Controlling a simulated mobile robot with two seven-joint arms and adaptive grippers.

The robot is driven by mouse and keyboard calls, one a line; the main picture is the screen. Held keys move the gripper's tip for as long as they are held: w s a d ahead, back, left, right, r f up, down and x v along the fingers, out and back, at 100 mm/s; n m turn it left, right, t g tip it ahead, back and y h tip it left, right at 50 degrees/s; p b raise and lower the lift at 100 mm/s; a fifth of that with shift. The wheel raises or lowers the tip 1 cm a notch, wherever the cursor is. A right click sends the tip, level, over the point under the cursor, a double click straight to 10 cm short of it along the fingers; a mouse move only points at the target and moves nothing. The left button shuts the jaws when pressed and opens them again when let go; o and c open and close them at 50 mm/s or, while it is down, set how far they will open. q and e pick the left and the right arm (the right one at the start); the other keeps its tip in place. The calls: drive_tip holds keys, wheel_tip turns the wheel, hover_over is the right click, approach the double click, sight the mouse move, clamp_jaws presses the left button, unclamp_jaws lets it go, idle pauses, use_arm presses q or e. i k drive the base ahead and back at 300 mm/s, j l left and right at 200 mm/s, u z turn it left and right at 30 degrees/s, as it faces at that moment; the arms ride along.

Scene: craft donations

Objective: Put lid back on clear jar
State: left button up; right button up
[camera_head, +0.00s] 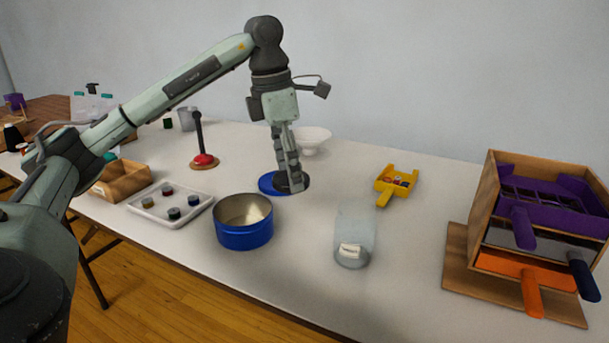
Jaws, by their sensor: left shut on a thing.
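The clear jar (355,222) stands upright on the table right of centre, with a small white label low on its front. No lid shows on its top. A blue disc (266,184) shows directly behind and left of the fingertips, partly covered. I cannot tell whether the dark thing touches it. My right gripper is not in view.
An open blue tin (244,232) stands left of the jar. A yellow scoop-like tray (384,186) lies behind the jar, and a white bowl (313,137) stands farther back. A wooden rack (480,222) with purple and orange parts stands right. Table between gripper and jar looks clear.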

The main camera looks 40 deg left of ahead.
sight(355, 222)
drive_tip(key=k, duration=1)
